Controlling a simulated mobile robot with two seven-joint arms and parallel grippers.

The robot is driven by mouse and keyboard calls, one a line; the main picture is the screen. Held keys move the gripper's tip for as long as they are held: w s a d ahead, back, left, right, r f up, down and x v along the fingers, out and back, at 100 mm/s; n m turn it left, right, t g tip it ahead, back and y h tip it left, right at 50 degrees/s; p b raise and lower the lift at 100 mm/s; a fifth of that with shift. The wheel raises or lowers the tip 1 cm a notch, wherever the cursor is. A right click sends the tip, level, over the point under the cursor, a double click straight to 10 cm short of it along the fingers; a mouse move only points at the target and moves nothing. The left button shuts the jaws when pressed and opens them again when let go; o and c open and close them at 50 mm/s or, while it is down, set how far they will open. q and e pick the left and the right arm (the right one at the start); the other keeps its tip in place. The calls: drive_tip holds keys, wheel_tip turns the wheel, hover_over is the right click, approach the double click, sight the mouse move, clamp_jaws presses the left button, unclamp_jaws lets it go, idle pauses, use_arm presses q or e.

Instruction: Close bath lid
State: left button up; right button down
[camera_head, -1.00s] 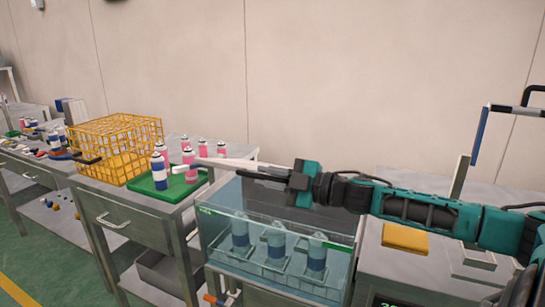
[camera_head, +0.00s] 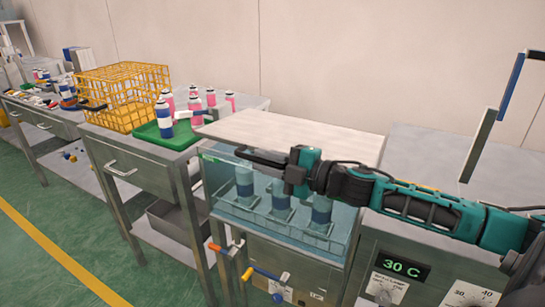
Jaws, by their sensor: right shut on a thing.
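The bath lid (camera_head: 300,131) is a pale flat panel lying almost level over the back part of the glass-walled bath (camera_head: 222,207). Its front edge looks slightly above the bath rim; whether it rests on the rim I cannot tell. My right gripper (camera_head: 262,158) is at the lid's front edge, its dark fingers shut on the lid there; the exact grip point is partly hidden. Inside the bath, blue-tinted cans (camera_head: 245,186) stand upright in a rack under the water. My left gripper is not in view.
Right of the bath is a unit with a display reading 30 C (camera_head: 401,264). Colored valve handles (camera_head: 226,248) stick out below the bath.

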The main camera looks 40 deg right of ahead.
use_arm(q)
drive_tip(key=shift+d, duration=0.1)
use_arm(e)
drive_tip(key=shift+w+d, duration=0.1)
drive_tip(key=shift+d, duration=0.05)
drive_tip(key=c, duration=1.1)
unclamp_jaws()
use_arm(q)
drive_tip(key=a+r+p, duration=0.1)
drive_tip(key=p, duration=0.1)
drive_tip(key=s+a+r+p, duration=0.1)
drive_tip(key=p, duration=0.2)
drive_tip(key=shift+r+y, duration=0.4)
use_arm(e)
wheel_tip(320, 180, up, 20)
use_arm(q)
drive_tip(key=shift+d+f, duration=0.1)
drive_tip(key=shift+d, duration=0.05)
use_arm(e)
drive_tip(key=shift+f, duration=0.1)
